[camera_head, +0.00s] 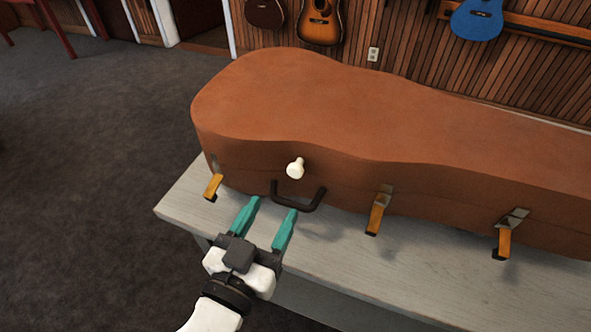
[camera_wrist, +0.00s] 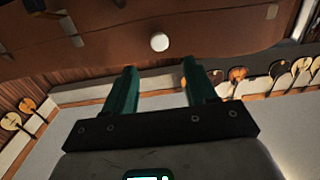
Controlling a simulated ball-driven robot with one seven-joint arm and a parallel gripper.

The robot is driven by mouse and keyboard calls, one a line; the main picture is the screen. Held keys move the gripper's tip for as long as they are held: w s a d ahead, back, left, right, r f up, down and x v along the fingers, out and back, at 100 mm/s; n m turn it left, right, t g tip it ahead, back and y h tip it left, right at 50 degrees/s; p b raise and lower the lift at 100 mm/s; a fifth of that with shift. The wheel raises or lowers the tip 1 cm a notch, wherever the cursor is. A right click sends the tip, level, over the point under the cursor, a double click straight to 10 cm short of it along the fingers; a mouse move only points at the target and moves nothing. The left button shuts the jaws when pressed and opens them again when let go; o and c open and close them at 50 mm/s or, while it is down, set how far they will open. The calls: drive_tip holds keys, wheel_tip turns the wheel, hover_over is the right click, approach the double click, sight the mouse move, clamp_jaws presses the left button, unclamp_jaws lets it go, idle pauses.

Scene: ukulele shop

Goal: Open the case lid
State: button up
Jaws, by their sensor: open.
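A brown instrument case (camera_head: 300,95) lies on a grey table, its lid down. A white knob (camera_head: 295,168) sticks out from the lid's front side, above a dark handle (camera_head: 299,197). Several orange latches (camera_head: 379,211) hang down along the front, flipped outward. My gripper (camera_head: 270,206), with teal fingers, is open and empty in front of the handle and below the knob, apart from the knob. In the wrist view the knob (camera_wrist: 159,42) shows beyond the open fingertips (camera_wrist: 158,68), roughly centred between them, with the case (camera_wrist: 220,25) above.
The grey table (camera_head: 340,255) has a bare strip along its front edge. Dark carpet (camera_head: 80,170) lies open at left. Guitars, including a blue one (camera_head: 477,20), hang on the wood-slat wall behind the case.

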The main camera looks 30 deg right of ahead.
sight(293, 173)
drive_tip(key=p+x, duration=0.1)
drive_tip(key=x, duration=0.7)
drive_tip(key=shift+w+d, duration=0.15)
drive_tip(key=shift+c, duration=0.2)
clamp_jaws()
